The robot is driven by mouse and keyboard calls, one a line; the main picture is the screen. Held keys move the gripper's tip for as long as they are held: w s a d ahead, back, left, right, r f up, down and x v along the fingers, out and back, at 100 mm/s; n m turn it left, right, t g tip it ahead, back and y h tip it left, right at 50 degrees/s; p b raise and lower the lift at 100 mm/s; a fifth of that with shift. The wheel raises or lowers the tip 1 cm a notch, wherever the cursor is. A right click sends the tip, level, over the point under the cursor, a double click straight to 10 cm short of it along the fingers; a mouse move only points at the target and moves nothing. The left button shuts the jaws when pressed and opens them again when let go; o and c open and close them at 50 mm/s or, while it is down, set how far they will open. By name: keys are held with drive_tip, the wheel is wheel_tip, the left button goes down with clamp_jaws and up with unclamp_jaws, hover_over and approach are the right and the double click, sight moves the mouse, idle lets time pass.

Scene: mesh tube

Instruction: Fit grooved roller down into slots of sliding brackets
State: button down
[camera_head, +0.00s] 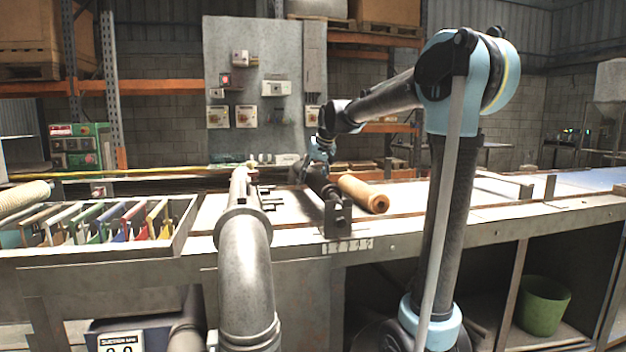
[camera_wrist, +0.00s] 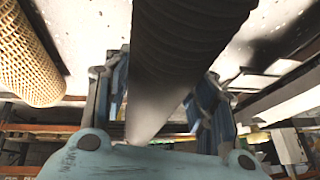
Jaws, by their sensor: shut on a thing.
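The dark grooved roller (camera_wrist: 190,45) runs between the two blue-grey fingers of my gripper (camera_wrist: 160,85) in the wrist view. My gripper (camera_head: 320,158) is shut on it, low over the bench in the head view. There the dark roller (camera_head: 319,182) slants with its near end close to the near metal bracket (camera_head: 338,218) at the bench's front edge. I cannot tell whether the roller's end sits in the slot or above it. The far bracket is not clear behind the gripper and pipe.
An orange-brown roll (camera_head: 363,194) lies just right of the roller. A mesh tube (camera_wrist: 27,55) shows at left in the wrist view. A thick grey pipe (camera_head: 244,245) rises left of the bracket. A tray of coloured dividers (camera_head: 190,212) stands at left. The bench at right is mostly clear.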

drive_tip(key=shift+f, duration=0.65)
drive_tip(key=c, duration=0.6)
unclamp_jaws()
drive_tip(key=shift+d, duration=0.1)
drive_tip(key=v, duration=1.1)
drive_tip(key=shift+s+d+r, duration=0.1)
drive_tip(key=shift+s+r, duration=0.05)
drive_tip(key=shift+r, duration=0.2)
